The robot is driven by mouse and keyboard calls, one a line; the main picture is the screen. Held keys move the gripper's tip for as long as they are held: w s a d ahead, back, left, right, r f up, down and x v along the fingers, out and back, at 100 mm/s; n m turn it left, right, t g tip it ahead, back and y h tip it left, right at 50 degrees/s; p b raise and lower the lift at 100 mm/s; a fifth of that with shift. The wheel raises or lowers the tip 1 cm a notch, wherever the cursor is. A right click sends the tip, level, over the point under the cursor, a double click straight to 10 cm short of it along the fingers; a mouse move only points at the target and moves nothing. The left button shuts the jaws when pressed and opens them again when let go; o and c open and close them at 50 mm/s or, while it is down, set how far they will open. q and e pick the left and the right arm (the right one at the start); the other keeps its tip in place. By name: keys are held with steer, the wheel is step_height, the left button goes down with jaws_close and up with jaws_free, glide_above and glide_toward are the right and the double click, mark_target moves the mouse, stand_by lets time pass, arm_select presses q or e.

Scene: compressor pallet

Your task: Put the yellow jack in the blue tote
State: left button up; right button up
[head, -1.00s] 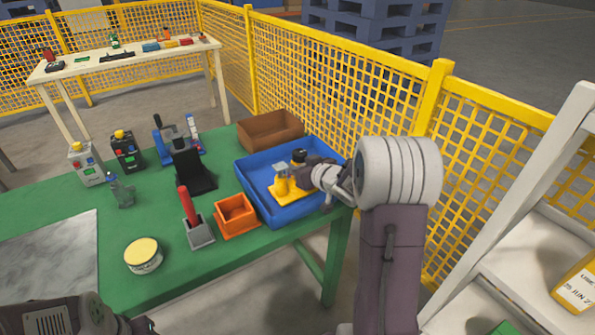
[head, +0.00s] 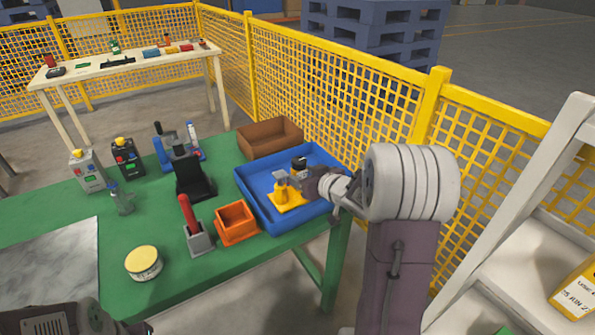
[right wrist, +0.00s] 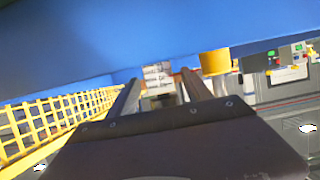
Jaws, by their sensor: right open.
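The yellow jack (head: 287,202) stands upright inside the blue tote (head: 262,217), on its floor, in the head view. My right gripper (head: 306,176) is open just to the right of the jack, low over the tote, with a gap between its hand and the jack's yellow base. In the right wrist view the two dark fingers (right wrist: 160,87) are spread apart. A yellow part of the jack (right wrist: 214,62) shows beyond the right finger, and blue tote surface fills the top. My left gripper does not show; only part of my left arm is at the lower left.
An orange bin (head: 236,222) stands against the tote's left side, and a brown box (head: 270,138) behind it. A red-handled tool (head: 192,226), a black stand (head: 193,178) and a yellow-lidded tin (head: 143,263) are farther left. Yellow mesh fencing (head: 330,95) runs behind the table.

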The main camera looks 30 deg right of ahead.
steer(key=p+v, duration=0.2)
steer(key=v, duration=0.6)
steer(key=shift+s, duration=0.35)
